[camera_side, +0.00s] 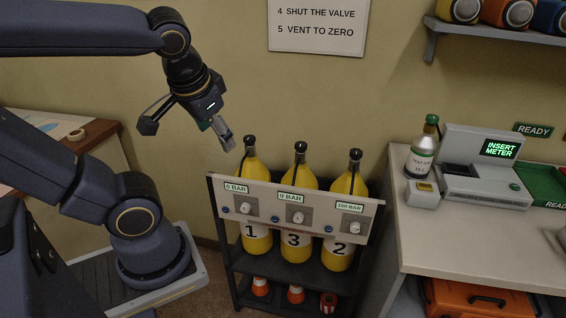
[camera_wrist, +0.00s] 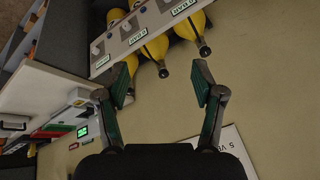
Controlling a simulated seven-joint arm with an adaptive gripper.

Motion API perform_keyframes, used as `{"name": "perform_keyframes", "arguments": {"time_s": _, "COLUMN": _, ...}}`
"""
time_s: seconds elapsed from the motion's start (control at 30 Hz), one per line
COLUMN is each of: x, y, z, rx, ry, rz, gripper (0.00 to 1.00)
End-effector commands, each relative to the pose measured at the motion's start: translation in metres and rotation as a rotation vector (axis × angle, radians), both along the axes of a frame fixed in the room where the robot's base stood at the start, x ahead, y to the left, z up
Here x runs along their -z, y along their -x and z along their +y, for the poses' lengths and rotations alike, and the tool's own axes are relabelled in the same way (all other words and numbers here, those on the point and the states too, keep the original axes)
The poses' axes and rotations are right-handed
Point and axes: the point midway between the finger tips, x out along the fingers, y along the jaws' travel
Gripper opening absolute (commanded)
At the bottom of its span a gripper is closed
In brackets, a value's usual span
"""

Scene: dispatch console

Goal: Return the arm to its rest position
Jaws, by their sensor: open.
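My arm bends over at the upper left of the side view, with my gripper (camera_side: 226,140) pointing down and to the right. It hangs in free air above and to the left of the yellow bottles, touching nothing. In the wrist view my gripper (camera_wrist: 162,92) shows two green-padded fingers spread wide apart, with only wall between them. Yellow bottle 1 (camera_side: 257,240), bottle 3 (camera_side: 296,245) and bottle 2 (camera_side: 338,255) stand in a rack behind a panel (camera_side: 270,215). The panel labels read 0 BAR, 0 BAR and 150 BAR.
A counter (camera_side: 460,235) at the right carries a meter station (camera_side: 480,175) reading INSERT METER, and a green-and-white bottle (camera_side: 421,155). A shelf (camera_side: 490,35) hangs at the upper right. A wall sign (camera_side: 318,25) is behind. Cones (camera_side: 261,287) sit low in the rack.

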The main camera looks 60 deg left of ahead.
Motion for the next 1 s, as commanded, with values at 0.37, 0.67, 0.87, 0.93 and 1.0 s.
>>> {"name": "perform_keyframes", "arguments": {"time_s": 0.37, "x": 0.003, "y": -0.029, "z": -0.083, "rx": 0.32, "ry": 0.222, "rz": -0.148, "gripper": 0.68}}
{"name": "perform_keyframes", "arguments": {"time_s": 0.67, "x": 0.003, "y": -0.028, "z": -0.083, "rx": 0.32, "ry": 0.22, "rz": -0.146, "gripper": 0.68}}
{"name": "perform_keyframes", "arguments": {"time_s": 0.87, "x": 0.003, "y": -0.028, "z": -0.083, "rx": 0.32, "ry": 0.22, "rz": -0.146, "gripper": 0.68}}
{"name": "perform_keyframes", "arguments": {"time_s": 0.93, "x": 0.003, "y": -0.028, "z": -0.082, "rx": 0.319, "ry": 0.22, "rz": -0.146, "gripper": 0.68}}
{"name": "perform_keyframes", "arguments": {"time_s": 1.0, "x": 0.003, "y": -0.028, "z": -0.082, "rx": 0.319, "ry": 0.221, "rz": -0.145, "gripper": 0.68}}
